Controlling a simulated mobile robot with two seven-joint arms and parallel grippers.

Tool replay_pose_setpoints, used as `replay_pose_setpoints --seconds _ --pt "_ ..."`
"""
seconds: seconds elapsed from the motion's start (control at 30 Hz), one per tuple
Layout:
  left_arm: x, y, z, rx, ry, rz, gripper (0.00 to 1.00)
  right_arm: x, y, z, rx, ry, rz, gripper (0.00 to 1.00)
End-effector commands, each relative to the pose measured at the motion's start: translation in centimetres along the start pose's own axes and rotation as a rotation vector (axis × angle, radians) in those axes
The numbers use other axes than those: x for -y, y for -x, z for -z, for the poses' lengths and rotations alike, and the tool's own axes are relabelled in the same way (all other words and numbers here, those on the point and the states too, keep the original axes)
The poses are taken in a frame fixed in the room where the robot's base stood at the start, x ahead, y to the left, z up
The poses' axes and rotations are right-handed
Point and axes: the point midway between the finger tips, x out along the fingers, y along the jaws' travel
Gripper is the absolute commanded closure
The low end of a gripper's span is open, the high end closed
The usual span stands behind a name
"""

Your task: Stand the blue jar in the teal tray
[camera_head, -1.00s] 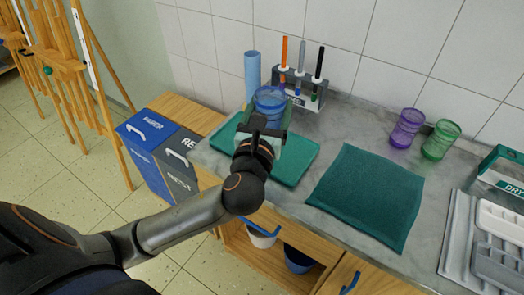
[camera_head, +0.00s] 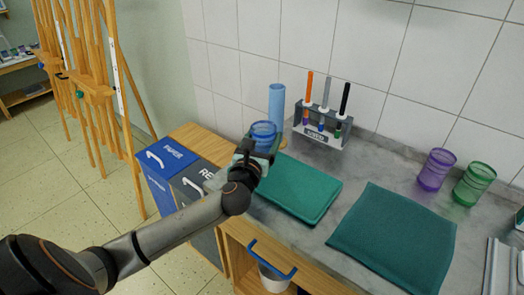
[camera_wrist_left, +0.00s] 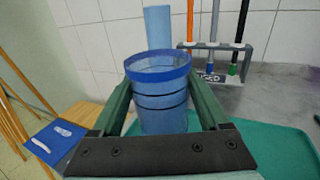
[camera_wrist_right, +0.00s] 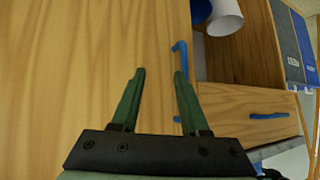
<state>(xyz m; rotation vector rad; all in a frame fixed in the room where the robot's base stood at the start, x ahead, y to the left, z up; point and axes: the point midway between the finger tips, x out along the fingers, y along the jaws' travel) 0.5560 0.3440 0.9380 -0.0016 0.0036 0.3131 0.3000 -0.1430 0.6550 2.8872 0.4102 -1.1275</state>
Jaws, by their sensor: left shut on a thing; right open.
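The blue jar (camera_head: 263,131), clear blue with dark bands and a blue rim, is upright in my left gripper (camera_head: 260,146). In the left wrist view the green fingers are shut on both sides of the jar (camera_wrist_left: 160,100). The teal tray (camera_head: 300,190) lies flat on the grey counter; my gripper and the jar overlap its left end in the head view. The tray (camera_wrist_left: 275,145) also shows behind and right of the jar in the left wrist view. I cannot tell the jar's height above it. My right gripper (camera_wrist_right: 160,75) is open and empty, facing wooden cabinet fronts.
A blue cylinder (camera_head: 276,106) and a marker rack (camera_head: 321,128) stand behind the tray by the tiled wall. A dark teal cloth (camera_head: 395,237) lies to its right. Purple (camera_head: 436,170) and green (camera_head: 473,184) jars stand further right. Bins (camera_head: 167,170) are at the left.

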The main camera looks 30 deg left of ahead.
Motion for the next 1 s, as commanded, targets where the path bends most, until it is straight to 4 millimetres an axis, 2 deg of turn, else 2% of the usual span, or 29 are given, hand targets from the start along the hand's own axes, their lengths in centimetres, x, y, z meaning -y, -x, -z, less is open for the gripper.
replay_pose_setpoints --seconds 0.1,0.3,0.5,0.67,0.7,0.9,1.0 --pt "-0.6 -0.5 1.0 0.001 -0.001 -0.003 0.78 0.2 -0.3 -0.4 0.003 0.002 0.005 0.55" --pt "-0.6 -0.5 3.9 -0.001 -0.001 -0.001 0.78 0.6 -1.1 -1.2 0.016 0.005 0.018 0.55" --pt "-0.5 -0.5 3.8 0.002 -0.002 0.000 0.78 0.7 -0.9 0.1 -0.006 0.008 0.019 0.55" --pt "-0.5 -0.5 4.1 0.001 -0.002 0.000 0.78 0.6 -1.1 0.1 -0.009 0.009 0.019 0.55" --pt "-0.5 -0.5 4.3 -0.001 -0.001 0.000 0.21 0.6 -1.1 0.1 -0.009 0.009 0.019 0.55" --pt "-0.5 -0.5 4.2 -0.001 -0.001 0.000 0.00 0.6 -1.1 0.0 -0.006 0.010 0.018 0.55" --pt "-0.5 -0.5 4.2 -0.001 -0.001 0.000 0.00 0.6 -1.1 -0.1 -0.004 0.009 0.018 0.55"
